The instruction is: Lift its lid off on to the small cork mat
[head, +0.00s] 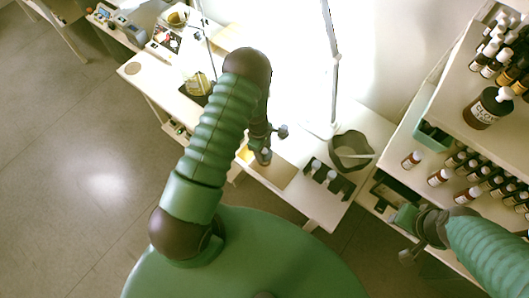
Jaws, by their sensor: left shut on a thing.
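My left gripper (265,157) hangs low over a tan rectangular mat (276,174) on the white bench. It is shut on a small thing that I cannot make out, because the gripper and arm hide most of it. A yellowish patch shows just left of the gripper. A small round cork-coloured mat (133,68) lies bare at the bench's far left end. I cannot tell which thing the lid belongs to. My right gripper (408,256) is at the lower right beside the shelf, and its jaws are too unclear to judge.
A dark rack (328,180) and a grey-green bowl (352,149) stand to the right of the gripper. Shelves with several bottles and a large brown bottle (487,109) fill the right.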

